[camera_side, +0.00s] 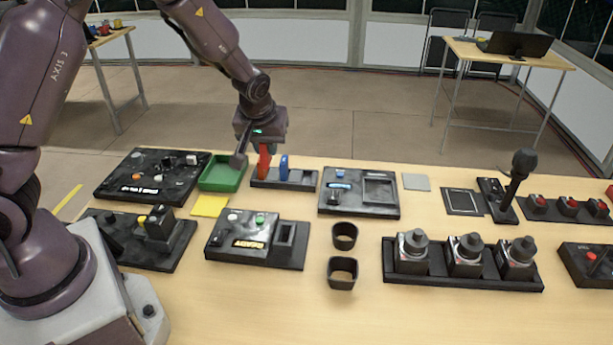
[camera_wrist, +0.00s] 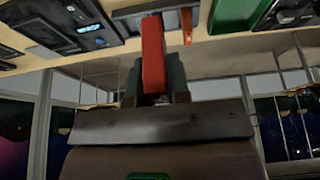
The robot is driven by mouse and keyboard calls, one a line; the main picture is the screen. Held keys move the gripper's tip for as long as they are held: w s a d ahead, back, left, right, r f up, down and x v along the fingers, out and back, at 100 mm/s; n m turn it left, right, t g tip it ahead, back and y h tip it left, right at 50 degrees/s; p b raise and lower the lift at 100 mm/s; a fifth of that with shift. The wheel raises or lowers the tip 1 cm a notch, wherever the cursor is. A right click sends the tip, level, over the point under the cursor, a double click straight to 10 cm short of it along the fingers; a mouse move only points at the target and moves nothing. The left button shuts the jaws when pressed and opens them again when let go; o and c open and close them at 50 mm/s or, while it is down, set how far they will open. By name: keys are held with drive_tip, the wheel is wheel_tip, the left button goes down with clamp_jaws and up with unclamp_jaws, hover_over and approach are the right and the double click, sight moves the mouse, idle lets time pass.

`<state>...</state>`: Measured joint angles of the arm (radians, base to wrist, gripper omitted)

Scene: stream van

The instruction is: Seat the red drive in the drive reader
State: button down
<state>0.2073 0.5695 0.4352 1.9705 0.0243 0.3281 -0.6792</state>
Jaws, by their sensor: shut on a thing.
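The red drive (camera_side: 264,163) is upright in the jaws of my gripper (camera_side: 262,148), at the left part of the black drive rack (camera_side: 305,184). Its lower end is close to the rack; I cannot tell whether it touches. A blue drive (camera_side: 284,168) stands in the rack just to its right. In the wrist view the red drive (camera_wrist: 153,55) sticks out between the fingers (camera_wrist: 156,92), which are shut on it. Two black panels could be the drive reader: one with a blue display (camera_side: 358,192) and one with an orange display and a slot (camera_side: 258,238).
A green tray (camera_side: 222,174) is close to the rack's left. Two dark cups (camera_side: 343,271) stand in front of the panels. A microphone (camera_side: 518,175) and a holder with several knobbed blocks (camera_side: 460,276) are at the right. The wood table's front is clear.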

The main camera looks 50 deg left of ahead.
drive_tip(key=w+a+f, duration=0.1)
drive_tip(key=w+f, duration=0.1)
drive_tip(key=w, duration=0.2)
drive_tip(key=w+a+f, duration=0.1)
drive_tip(key=w+f, duration=0.2)
drive_tip(key=w, duration=0.1)
drive_tip(key=w+a+f, duration=0.1)
drive_tip(key=w+f, duration=0.2)
drive_tip(key=w, duration=0.1)
drive_tip(key=shift+f, duration=0.25)
drive_tip(key=shift+w+f, duration=0.2)
drive_tip(key=shift+f, duration=0.1)
drive_tip(key=shift+w+f, duration=0.15)
drive_tip(key=shift+f, duration=0.65)
drive_tip(key=shift+w+f, duration=0.1)
drive_tip(key=shift+f, duration=0.7)
drive_tip(key=shift+f, duration=0.2)
drive_tip(key=c, duration=1.1)
unclamp_jaws()
